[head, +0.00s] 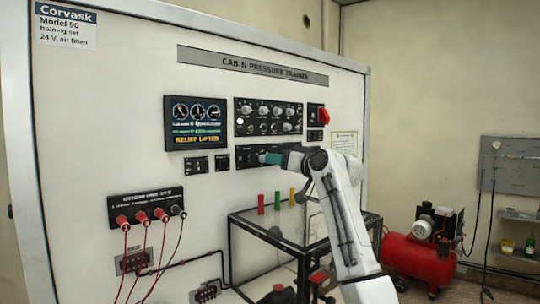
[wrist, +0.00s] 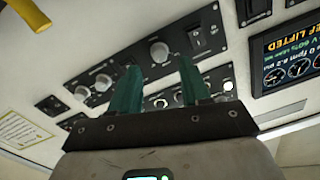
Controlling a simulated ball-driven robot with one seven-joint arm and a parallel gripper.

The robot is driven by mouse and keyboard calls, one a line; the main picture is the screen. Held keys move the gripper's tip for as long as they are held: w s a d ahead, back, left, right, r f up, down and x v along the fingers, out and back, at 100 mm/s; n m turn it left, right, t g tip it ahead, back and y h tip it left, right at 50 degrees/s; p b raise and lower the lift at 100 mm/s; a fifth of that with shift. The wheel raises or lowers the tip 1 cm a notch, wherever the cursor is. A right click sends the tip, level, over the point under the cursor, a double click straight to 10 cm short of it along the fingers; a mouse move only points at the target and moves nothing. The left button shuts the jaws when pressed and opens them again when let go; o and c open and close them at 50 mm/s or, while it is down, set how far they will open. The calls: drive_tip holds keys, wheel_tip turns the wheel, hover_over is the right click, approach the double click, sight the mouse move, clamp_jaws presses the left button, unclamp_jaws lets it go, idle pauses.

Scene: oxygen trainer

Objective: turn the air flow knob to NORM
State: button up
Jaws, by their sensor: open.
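My gripper (head: 268,158) has teal fingers and is in front of the lower control panel (head: 243,150), hiding part of it. In the wrist view my gripper (wrist: 160,75) is open, with an empty gap between the fingers. A round grey knob (wrist: 159,52) on the lower panel shows beyond that gap, roughly in line with it. Smaller knobs (wrist: 103,83) sit to its left and a switch (wrist: 198,37) to its right. I cannot read the labels, so which knob is air flow, and its setting, cannot be told. Contact with the knob cannot be told.
Above is another knob panel (head: 268,106), with a lit display (head: 195,121) to its left and a red switch (head: 323,116) to its right. Red plugs with cables (head: 142,216) hang at left. A red compressor (head: 420,257) stands at right.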

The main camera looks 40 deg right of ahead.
drive_tip(key=shift+w+a+p, duration=0.1)
drive_tip(key=shift+w+p, duration=0.5)
drive_tip(key=shift+w, duration=1.3)
drive_tip(key=shift+c, duration=0.5)
clamp_jaws()
